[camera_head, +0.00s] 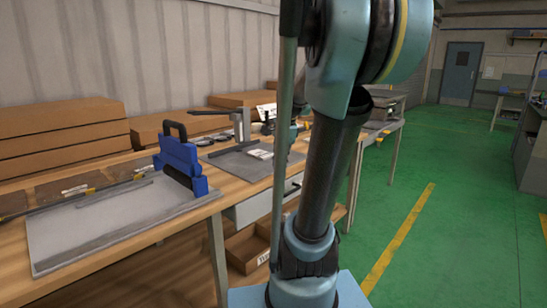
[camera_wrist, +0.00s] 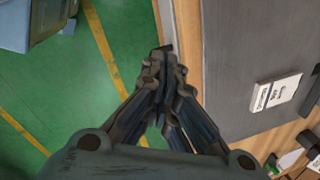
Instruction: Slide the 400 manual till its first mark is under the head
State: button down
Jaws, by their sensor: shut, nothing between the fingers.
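The manual, a small white booklet with dark print (camera_wrist: 276,91), lies flat on the grey work plate (camera_wrist: 240,50) in the wrist view. It also shows as a pale patch on that plate in the head view (camera_head: 260,154). A lever press with an upright post (camera_head: 241,124) stands at the plate's back edge; I take this for the head. The manual lies in front of it, apart from the post. My gripper (camera_wrist: 165,65) is shut and empty, over the table's edge and left of the manual in the wrist view. Marks on the manual are too small to tell.
Cardboard boxes (camera_head: 60,140) line the back. A dark bar (camera_wrist: 309,95) lies beside the manual. The plate left of the manual is clear in the wrist view.

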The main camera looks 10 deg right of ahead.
jog(key=w+d+r+m, duration=0.2)
jog(key=w+d+m, duration=0.1)
jog(key=w+m, duration=0.5)
jog(key=w+d+r+m, duration=0.1)
jog(key=w+d+m, duration=0.3)
jog(key=w, duration=0.7)
jog(key=shift+m+y, duration=0.3)
jog(key=shift+m, duration=0.3)
jog(key=x, duration=0.9)
jog(key=shift+a+f, duration=0.35)
jog(key=shift+a, duration=0.05)
jog(key=shift+w+a, duration=0.75)
jog(key=shift+w, duration=0.2)
jog(key=shift+w+a+r, duration=0.1)
jog(key=shift+w+a, duration=0.35)
jog(key=shift+w, duration=0.2)
jog(key=shift+d, duration=0.1)
